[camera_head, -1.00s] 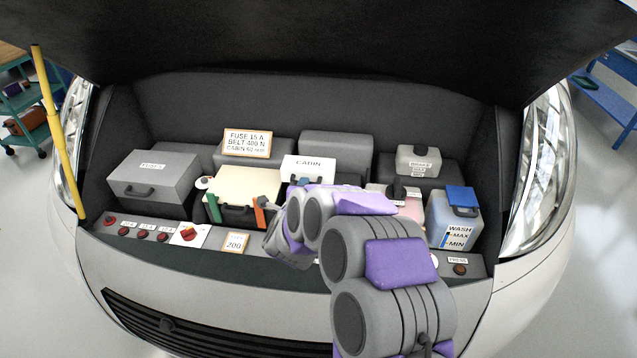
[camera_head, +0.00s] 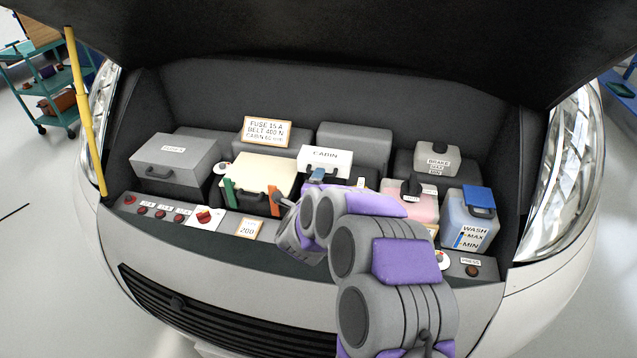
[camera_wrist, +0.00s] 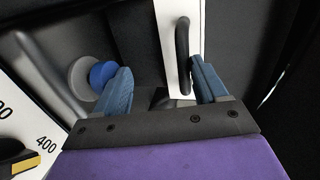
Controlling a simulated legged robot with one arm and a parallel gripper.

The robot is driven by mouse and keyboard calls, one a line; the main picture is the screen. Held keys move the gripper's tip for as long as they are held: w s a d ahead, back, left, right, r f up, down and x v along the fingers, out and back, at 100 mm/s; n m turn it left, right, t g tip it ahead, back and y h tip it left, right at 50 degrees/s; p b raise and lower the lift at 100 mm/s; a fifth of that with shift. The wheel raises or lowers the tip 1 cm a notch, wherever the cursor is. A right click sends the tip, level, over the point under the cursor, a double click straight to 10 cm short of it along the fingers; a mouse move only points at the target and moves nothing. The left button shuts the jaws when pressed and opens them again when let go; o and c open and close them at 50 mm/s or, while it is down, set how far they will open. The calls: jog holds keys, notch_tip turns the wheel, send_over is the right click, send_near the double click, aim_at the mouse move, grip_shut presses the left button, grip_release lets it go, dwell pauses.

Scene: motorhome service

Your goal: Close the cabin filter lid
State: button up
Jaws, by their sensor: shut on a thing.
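The cabin filter lid (camera_head: 325,156) is a white panel marked CABIN with a dark handle. In the head view it stands raised at the middle of the bay, behind my arm. The wrist view shows the white lid (camera_wrist: 168,30) with its dark handle (camera_wrist: 182,55). My gripper (camera_wrist: 160,82) has two blue fingers, one on each side of the lid's near edge. The right finger lies beside the handle. It is closed on the lid, though the exact contact is hard to see. In the head view my arm hides most of the gripper; a blue fingertip shows at the lid's lower edge.
A cream filter box (camera_head: 262,172) with green and orange clips stands left of the lid. The grey FUSES box (camera_head: 176,160) is farther left. A pink reservoir (camera_head: 420,205) and the washer bottle (camera_head: 468,220) stand right. A red-knob dial (camera_head: 205,216) sits on the front ledge. The hood hangs overhead.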

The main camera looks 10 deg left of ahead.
jog(key=shift+s+d+f, duration=0.1)
jog(key=shift+s+f, duration=0.05)
jog(key=shift+f, duration=0.3)
jog(key=shift+c, duration=0.3)
jog(key=shift+s, duration=0.1)
jog(key=shift+o, duration=0.2)
jog(key=shift+s, duration=0.3)
jog(key=p+v, duration=0.1)
jog(key=v, duration=0.4)
jog(key=p+v, duration=0.1)
jog(key=v, duration=0.5)
jog(key=r+p+v, duration=0.1)
jog(key=v, duration=0.4)
jog(key=shift+s+a, duration=0.1)
jog(key=shift+a, duration=0.1)
jog(key=shift+c, duration=0.6)
jog(key=shift+r, duration=0.15)
